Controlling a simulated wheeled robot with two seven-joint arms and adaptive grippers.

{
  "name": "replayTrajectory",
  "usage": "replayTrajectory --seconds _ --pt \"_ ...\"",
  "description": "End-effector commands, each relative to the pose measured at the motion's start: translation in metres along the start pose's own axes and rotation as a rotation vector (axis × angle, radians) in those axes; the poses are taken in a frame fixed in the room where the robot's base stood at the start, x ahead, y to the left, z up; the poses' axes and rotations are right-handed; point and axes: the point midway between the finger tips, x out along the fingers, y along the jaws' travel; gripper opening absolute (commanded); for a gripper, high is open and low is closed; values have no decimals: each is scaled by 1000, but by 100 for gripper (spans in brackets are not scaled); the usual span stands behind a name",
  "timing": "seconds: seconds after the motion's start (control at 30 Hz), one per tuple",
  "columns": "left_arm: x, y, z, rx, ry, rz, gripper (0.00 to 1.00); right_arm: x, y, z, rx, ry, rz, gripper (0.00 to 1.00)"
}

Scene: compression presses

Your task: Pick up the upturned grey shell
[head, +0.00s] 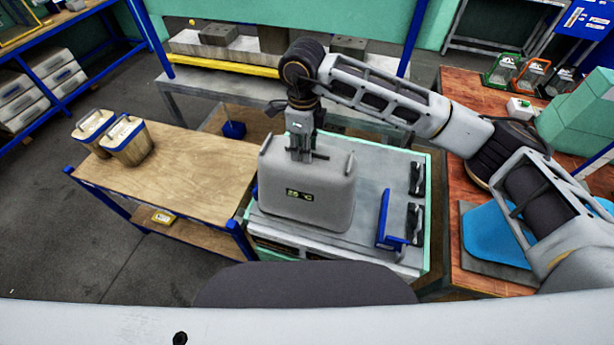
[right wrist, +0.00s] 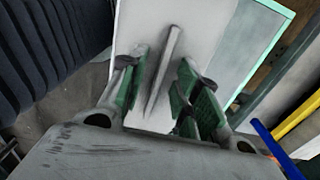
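The grey shell (head: 318,211), a rounded box with a yellow-on-black label, stands on the grey top of a mint-edged cart (head: 380,172). My right gripper (head: 302,156) points down at the shell's top, in front of its upper face. In the right wrist view my right gripper's green-padded fingers (right wrist: 163,100) are apart, with a narrow grey bar (right wrist: 163,70) showing between them. Whether the fingers touch the bar or the shell, I cannot tell. My left gripper is not in view.
A blue bracket (head: 391,222) and black handles (head: 415,218) are on the cart, right of the shell. A wooden table (head: 175,175) with two lidded containers (head: 127,141) stands left. A red-brown bench (head: 460,110) with a blue mat (head: 495,235) stands right. A press (head: 240,65) stands behind.

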Motion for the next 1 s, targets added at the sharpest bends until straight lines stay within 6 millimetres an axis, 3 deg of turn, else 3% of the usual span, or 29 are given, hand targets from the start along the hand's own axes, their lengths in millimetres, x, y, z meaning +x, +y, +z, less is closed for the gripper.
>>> replayTrajectory --seconds 0.13,0.4,1.0 --pt "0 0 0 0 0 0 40 0 0 0 0 0 0 32" --pt "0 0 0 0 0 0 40 0 0 0 0 0 0 0" --pt "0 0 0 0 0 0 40 -2 0 0 0 -1 -1 0"
